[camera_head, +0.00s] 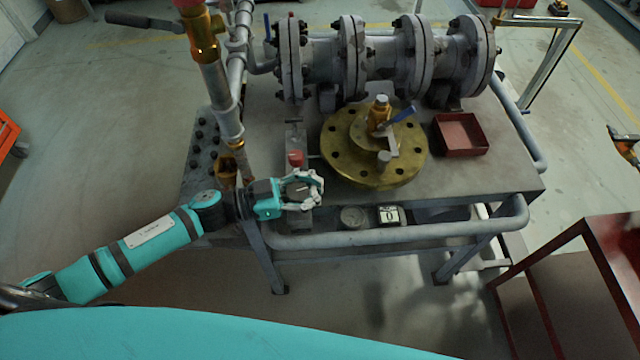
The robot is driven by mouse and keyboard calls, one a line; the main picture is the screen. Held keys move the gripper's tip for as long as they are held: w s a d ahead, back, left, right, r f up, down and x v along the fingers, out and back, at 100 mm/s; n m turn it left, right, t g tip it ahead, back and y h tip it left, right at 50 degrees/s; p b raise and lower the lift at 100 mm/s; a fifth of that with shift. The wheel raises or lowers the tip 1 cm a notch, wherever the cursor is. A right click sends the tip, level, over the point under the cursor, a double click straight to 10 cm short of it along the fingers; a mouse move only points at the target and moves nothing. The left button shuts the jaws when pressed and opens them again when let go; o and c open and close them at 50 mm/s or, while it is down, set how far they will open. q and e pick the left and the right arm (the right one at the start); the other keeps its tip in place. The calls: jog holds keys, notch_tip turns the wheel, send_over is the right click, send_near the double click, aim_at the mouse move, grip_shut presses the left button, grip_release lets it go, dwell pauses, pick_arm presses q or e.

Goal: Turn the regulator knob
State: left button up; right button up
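My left gripper (316,189) is at the front left of the grey workbench (482,187), with its arm coming in from the left. Its two pale fingers are spread, with a gap between them. A small red knob (295,158) stands on a narrow grey mount just behind the fingers; I cannot tell for sure that it is the regulator knob. The gripper appears apart from it. The fingers cover part of the mount's front. My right gripper is not in view.
Flanged grey pipework (385,60) runs behind. A vertical pipe (217,95) rises left of the gripper. A round gauge (352,217) and counter (390,215) sit at the front edge.

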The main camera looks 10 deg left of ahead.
pick_arm(q)
jog(key=o, duration=0.4)
jog(key=shift+s+a+f, duration=0.25)
jog(key=shift+s+a, duration=0.1)
jog(key=shift+o, duration=1.4)
jog(key=shift+r, duration=0.1)
jog(key=shift+o, duration=1.3)
jog(key=shift+w+d+r, duration=0.1)
jog(key=shift+d, duration=0.1)
notch_tip(320, 180, up, 10)
